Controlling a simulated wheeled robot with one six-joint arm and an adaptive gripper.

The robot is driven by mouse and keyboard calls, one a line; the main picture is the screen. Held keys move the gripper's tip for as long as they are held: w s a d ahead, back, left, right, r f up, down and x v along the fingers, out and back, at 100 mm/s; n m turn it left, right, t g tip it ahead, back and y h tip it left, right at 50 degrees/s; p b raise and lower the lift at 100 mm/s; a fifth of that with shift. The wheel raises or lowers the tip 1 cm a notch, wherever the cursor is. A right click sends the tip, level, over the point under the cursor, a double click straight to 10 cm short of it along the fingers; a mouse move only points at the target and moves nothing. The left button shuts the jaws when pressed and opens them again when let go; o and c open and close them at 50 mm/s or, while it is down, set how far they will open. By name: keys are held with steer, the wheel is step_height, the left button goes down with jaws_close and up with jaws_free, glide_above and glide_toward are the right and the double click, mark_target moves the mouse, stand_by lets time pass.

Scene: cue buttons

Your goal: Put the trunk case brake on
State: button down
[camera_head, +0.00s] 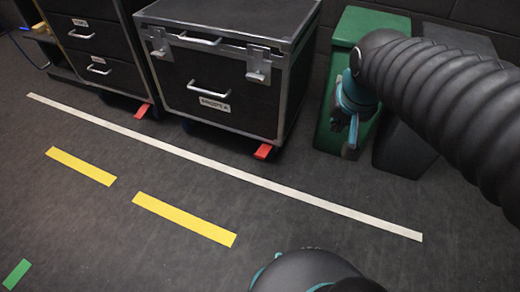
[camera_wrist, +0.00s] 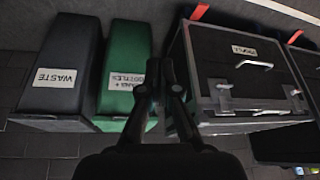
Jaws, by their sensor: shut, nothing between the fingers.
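The trunk case (camera_head: 225,88) is a black box with metal edges, two lid latches, a front handle and a white label. It stands in the upper middle of the head view and at the right of the wrist view (camera_wrist: 240,75). A red brake pedal (camera_head: 263,152) sticks out low at its front right corner; it also shows at the top of the wrist view (camera_wrist: 199,12). I cannot tell whether the pedal is up or down. My gripper (camera_head: 350,148) is shut and empty, in front of the green bin, right of the pedal and apart from it. Its fingers also show in the wrist view (camera_wrist: 160,72).
A drawer case (camera_head: 92,38) with its own red pedal (camera_head: 143,111) stands left of the trunk case. A green bin (camera_head: 334,78) and a dark waste bin (camera_wrist: 66,55) stand on the other side. The floor in front is clear, with flat white and yellow tape.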

steer(key=w+a+f, duration=0.3)
steer(key=w, duration=0.6)
steer(key=m+g, duration=0.3)
glide_above(260, 155)
steer(key=s, duration=0.2)
step_height(260, 155, down, 28)
steer(key=f, duration=0.1)
steer(key=shift+w+a+r+h+p, duration=0.25)
steer(key=shift+h+p, duration=0.1)
steer(key=shift+h, duration=0.05)
steer(key=f, duration=0.8)
steer(key=w+f, duration=0.1)
steer(key=f, duration=0.3)
steer(key=shift+w+d+f, duration=0.1)
steer(key=shift+d+f, duration=0.15)
steer(key=shift+f, duration=0.6)
